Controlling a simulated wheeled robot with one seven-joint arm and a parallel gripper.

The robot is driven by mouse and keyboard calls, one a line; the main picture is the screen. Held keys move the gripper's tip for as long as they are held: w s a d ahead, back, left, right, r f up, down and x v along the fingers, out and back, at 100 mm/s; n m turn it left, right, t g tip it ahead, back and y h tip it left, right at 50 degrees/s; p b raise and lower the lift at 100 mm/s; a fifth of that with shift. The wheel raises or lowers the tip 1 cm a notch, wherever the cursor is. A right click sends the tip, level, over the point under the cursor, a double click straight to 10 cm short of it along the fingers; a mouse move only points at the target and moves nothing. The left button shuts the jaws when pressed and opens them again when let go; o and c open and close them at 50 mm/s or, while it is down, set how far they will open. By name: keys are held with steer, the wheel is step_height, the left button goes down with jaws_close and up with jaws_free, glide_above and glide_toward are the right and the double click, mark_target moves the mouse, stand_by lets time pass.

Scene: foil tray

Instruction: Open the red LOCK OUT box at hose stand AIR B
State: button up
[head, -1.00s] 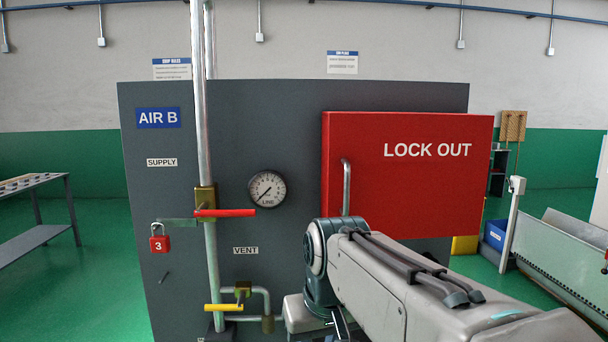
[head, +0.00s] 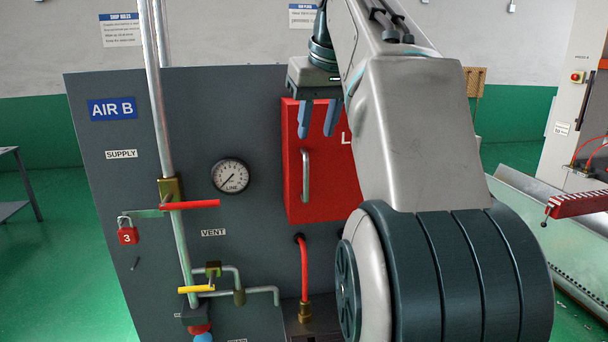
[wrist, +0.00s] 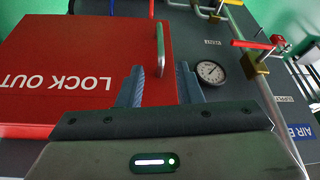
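The red LOCK OUT box (head: 326,205) is mounted on the grey AIR B panel (head: 250,110), and its front is shut flat. Its silver vertical handle (head: 306,174) is near the box's left edge. My arm hides most of the box's right side in the head view. My gripper (head: 318,120) points down, in front of the box's upper left part, above the handle. In the wrist view its two blue-grey fingers (wrist: 160,82) are apart with nothing between them. There the handle (wrist: 160,48) shows beyond the fingertips, and the box face (wrist: 75,60) fills the left.
Left of the box are a gauge (head: 230,177), a pipe with a red lever (head: 190,205), a yellow lever (head: 196,289) and a red padlock (head: 128,236). A red hose (head: 304,268) hangs below the box. Green floor (head: 45,270) is open at left.

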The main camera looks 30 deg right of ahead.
mark_target(307, 174)
steer(key=x, duration=1.3)
steer(key=shift+s, duration=0.1)
jaws_close()
